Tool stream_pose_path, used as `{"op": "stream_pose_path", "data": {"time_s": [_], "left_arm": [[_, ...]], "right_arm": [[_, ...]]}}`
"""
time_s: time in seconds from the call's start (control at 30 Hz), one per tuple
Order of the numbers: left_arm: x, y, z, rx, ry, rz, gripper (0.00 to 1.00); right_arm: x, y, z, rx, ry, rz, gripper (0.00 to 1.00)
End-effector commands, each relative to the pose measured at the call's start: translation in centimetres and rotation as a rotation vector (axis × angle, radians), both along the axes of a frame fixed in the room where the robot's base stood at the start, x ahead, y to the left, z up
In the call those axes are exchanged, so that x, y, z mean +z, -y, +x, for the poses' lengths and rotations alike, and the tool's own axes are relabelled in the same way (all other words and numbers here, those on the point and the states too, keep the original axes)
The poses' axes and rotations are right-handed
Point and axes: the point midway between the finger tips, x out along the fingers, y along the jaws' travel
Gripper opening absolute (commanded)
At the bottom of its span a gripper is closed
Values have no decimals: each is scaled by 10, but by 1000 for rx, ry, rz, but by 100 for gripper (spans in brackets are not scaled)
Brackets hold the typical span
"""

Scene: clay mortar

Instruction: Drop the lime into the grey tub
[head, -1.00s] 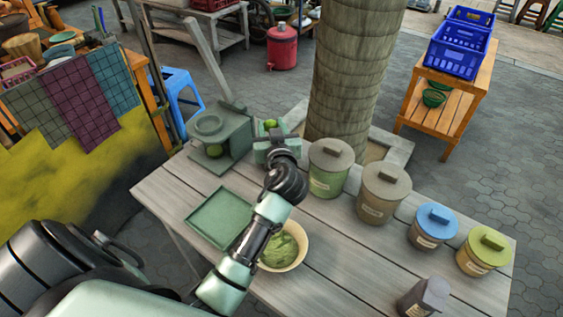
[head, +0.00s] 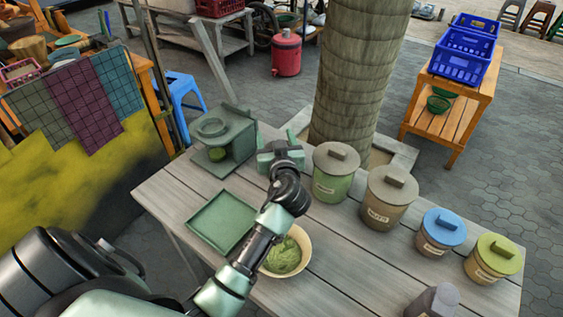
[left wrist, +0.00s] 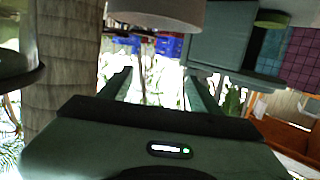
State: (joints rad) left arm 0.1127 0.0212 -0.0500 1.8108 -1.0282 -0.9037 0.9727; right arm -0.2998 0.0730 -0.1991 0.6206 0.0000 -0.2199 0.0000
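My left gripper (head: 278,142) is at the table's back edge, between the green press-like device and the tree trunk. Its fingers are apart, and the left wrist view shows nothing between them (left wrist: 160,90). I see no lime at the gripper now. A round green lime-like thing (head: 217,154) sits inside the device. No tub is plainly identifiable as the grey tub. A pale grey-beige rounded thing (left wrist: 155,12) is cut off at the top of the left wrist view; I cannot tell if it is the tub. My right gripper is not in view.
The green device (head: 238,135) stands left of the gripper and the trunk (head: 360,75) rises behind. Lidded canisters (head: 333,175) line the table's right side. A flat green tray (head: 220,218) and a bowl of green paste (head: 303,257) lie nearer.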

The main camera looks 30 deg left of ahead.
Motion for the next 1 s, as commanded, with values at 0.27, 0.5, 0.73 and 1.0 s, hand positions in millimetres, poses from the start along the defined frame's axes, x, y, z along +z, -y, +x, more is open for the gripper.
{"op": "stream_pose_path", "data": {"time_s": [0.27, 0.5, 0.73, 1.0], "left_arm": [[1, 17, -19, 0, 0, -5, 64], [7, 42, -49, -1, 0, -3, 64], [11, 50, -59, 0, 0, 0, 64], [12, 50, -59, 0, 0, 0, 64]], "right_arm": [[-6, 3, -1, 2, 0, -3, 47], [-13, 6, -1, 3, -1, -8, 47], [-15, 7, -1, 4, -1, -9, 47], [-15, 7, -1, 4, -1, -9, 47]]}}
